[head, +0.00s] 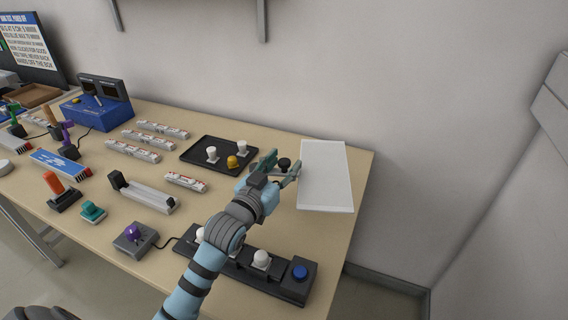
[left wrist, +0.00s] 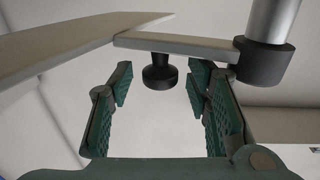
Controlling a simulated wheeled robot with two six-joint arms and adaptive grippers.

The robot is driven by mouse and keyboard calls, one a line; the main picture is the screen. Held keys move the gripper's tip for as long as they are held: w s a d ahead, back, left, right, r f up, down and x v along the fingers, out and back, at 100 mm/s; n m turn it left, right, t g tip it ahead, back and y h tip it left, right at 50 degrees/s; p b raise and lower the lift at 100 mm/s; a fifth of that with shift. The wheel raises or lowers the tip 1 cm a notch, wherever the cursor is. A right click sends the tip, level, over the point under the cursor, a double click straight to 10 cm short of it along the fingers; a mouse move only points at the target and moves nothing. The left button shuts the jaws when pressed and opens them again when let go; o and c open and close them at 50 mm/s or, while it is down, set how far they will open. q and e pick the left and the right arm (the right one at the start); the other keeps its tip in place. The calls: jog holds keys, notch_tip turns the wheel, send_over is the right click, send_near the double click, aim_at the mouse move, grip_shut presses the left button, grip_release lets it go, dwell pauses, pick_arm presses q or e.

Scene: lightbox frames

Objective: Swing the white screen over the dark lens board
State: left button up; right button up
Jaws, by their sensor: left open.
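The white screen (head: 326,175) is a flat pale panel at the right end of the table. In the left wrist view, the screen's pale edge (left wrist: 60,48) is at upper left, joined to a short bar with a black knob (left wrist: 160,74). My left gripper (head: 280,168) is open beside the screen's left edge. In the left wrist view, its fingers stand either side of the knob, with gaps showing. A long dark board (head: 228,268) with white domes lies at the front, partly hidden by my left arm; I cannot tell if it is the lens board. My right gripper is not in view.
A silver post (left wrist: 274,18) stands right of the knob. A black tray (head: 199,145) with white and yellow pieces lies left of my gripper. A blue button (head: 300,272) is at the dark board's right end. Several strips and a blue box (head: 95,110) fill the left.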

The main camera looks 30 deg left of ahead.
pick_arm(q)
jog(key=shift+w, duration=0.55)
jog(key=shift+c, duration=0.2)
grip_shut()
